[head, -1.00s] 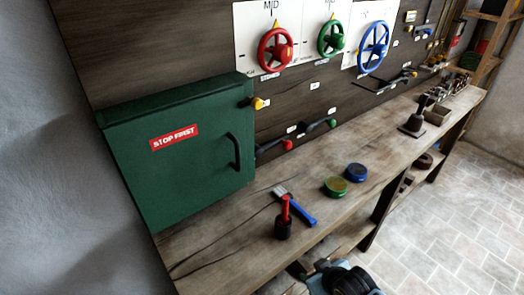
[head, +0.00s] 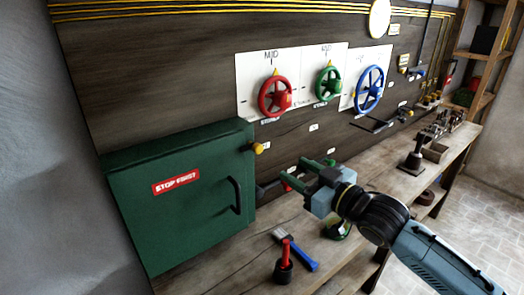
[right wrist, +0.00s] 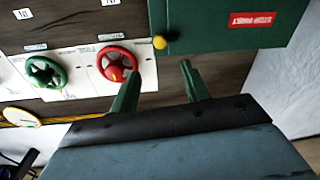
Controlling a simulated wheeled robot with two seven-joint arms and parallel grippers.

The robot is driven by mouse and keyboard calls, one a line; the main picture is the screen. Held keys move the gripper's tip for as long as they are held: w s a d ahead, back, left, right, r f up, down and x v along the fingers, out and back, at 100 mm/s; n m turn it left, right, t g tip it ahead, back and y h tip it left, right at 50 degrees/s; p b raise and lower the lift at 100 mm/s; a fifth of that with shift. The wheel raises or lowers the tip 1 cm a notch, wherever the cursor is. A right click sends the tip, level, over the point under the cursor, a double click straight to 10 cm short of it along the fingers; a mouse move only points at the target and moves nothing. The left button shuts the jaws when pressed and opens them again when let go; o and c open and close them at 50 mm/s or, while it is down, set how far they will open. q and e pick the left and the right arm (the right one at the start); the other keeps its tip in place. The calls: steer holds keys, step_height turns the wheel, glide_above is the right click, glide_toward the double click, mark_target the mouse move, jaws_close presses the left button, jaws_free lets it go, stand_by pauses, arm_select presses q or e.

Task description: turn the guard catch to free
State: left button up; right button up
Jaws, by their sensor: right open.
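The green guard box (head: 178,215) with a red "STOP FIRST" label and a dark handle hangs shut at the left of the board. A small yellow knob, which looks like the guard catch (head: 258,148), sits at its upper right edge. The knob also shows in the right wrist view (right wrist: 160,42), beside the box edge. My right gripper (head: 299,173) is open and empty, in front of the board, to the right of and below the knob. In the right wrist view its fingers (right wrist: 160,70) are spread, with the knob beyond the gap between them. My left gripper is not in view.
Red (head: 275,97), green (head: 328,84) and blue (head: 369,89) handwheels are on the board. The arm partly hides the bench and levers.

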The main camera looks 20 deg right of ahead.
mark_target(260, 150)
steer(key=p+x, duration=0.1)
steer(key=x, duration=1.1)
steer(key=shift+w+a, duration=0.15)
steer(key=shift+w, duration=0.25)
steer(key=c, duration=1)
